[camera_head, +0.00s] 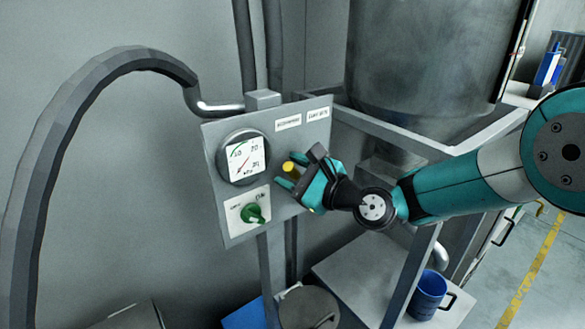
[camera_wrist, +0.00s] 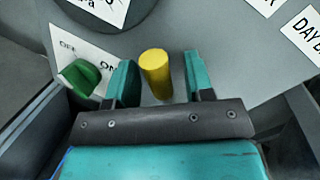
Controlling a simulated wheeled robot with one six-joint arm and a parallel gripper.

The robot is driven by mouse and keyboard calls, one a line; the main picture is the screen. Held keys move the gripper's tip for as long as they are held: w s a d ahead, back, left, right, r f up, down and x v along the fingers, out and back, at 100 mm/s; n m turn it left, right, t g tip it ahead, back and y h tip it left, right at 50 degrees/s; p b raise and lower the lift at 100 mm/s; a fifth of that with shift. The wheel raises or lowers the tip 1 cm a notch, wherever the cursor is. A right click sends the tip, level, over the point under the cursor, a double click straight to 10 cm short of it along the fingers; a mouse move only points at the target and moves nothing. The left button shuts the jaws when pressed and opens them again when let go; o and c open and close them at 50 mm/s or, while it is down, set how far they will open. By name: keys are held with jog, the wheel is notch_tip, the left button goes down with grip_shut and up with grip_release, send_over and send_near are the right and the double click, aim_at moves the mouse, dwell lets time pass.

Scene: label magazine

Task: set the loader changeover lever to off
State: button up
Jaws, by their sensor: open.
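A green handle (camera_head: 252,213) sits on a white plate low on the grey panel. It shows at the left in the wrist view (camera_wrist: 80,77), where the plate reads OFF at upper left and ON at right. Its exact pointing is hard to tell. A yellow cylinder (camera_wrist: 156,72) stands out from the panel to the right of the handle; it also shows in the head view (camera_head: 288,167). My gripper (camera_wrist: 159,65) is open, with its teal fingers on either side of the yellow cylinder and gaps showing. The green handle is outside the fingers, beyond the left one.
A round gauge (camera_head: 243,158) is above the green handle on the panel (camera_head: 285,145). Two white labels are at the panel's top right. A thick grey hose (camera_head: 40,170) arches at left. A large drum (camera_head: 425,65) stands behind; a blue mug (camera_head: 428,290) is below.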

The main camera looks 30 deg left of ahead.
aim_at(301, 149)
jog(key=shift+c, duration=0.5)
grip_shut()
jog(key=shift+d, duration=0.1)
jog(key=shift+w+d+r+m+t+y+p, duration=0.15)
jog(key=shift+w+d+r+m+y+p, duration=0.2)
jog(key=shift+w+m, duration=0.7)
jog(key=shift+w+d+r+m+t+y+p, duration=0.1)
jog(key=shift+w+d+r+m+t+p, duration=0.3)
jog(key=shift+m, duration=1)
jog(key=shift+w+d+r+m+g+y+p, duration=0.2)
jog(key=shift+w+d+m, duration=0.25)
jog(key=shift+w+m, duration=0.65)
jog(key=shift+s, duration=0.15)
jog(key=shift+o, duration=0.5)
grip_release()
jog(key=shift+f, duration=0.1)
